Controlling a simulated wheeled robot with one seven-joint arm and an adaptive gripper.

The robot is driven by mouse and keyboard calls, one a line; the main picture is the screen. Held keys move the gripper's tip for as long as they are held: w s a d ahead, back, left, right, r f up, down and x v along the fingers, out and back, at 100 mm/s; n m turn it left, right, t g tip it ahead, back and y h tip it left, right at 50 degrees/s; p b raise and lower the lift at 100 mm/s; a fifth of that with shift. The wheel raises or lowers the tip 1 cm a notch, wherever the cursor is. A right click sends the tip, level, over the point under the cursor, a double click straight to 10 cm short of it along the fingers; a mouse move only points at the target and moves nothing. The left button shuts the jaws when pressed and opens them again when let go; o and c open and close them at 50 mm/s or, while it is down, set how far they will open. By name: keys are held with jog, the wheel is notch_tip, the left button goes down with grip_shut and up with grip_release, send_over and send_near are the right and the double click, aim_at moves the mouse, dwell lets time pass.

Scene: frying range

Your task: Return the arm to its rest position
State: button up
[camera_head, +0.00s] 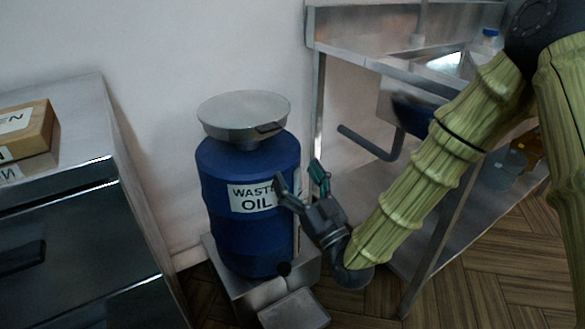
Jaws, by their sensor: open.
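My arm (416,185), in a ribbed yellow-green cover, reaches from the upper right down to the lower middle, then bends up at the wrist. My gripper (299,182) is open and empty, its two fingers spread and pointing up and left. It shows in front of the right side of a blue drum (222,167) labelled "WASTE OIL". I cannot tell whether a finger touches the drum.
The drum carries a round metal lid or pan (243,112) and stands on a metal pedal base (295,312). A steel sink table (345,38) stands behind my arm at right. A steel cabinet (75,110) with a cardboard box (38,128) is at left.

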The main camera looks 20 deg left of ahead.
dwell(0.3)
jog(key=s+d+f+m+g+h, duration=0.25)
jog(key=d+f, duration=0.25)
jog(key=f, duration=0.6)
jog(key=s+d+f+m+g+h, duration=0.15)
jog(key=d+f+h, duration=0.3)
jog(key=f, duration=0.55)
jog(key=s+d+f+m+g+h, duration=0.1)
jog(key=s+d+f+g+h, duration=0.15)
jog(key=d+f, duration=0.6)
jog(key=s+d+f+m+g+h, duration=0.25)
jog(key=s+d+f, duration=0.35)
jog(key=s, duration=0.3)
jog(key=s+d+f+m+g+h, duration=0.1)
jog(key=s+d+f+g+h, duration=0.1)
jog(key=s+d+f+g, duration=0.35)
jog(key=s+d+f+m+g+h, duration=0.1)
jog(key=s+d+f+h, duration=0.2)
jog(key=s+d+f, duration=0.65)
notch_tip(320, 180, up, 36)
jog(key=s+a+p, duration=0.2)
jog(key=p, duration=3)
jog(key=shift+f+p, duration=0.2)
jog(key=shift+p, duration=0.15)
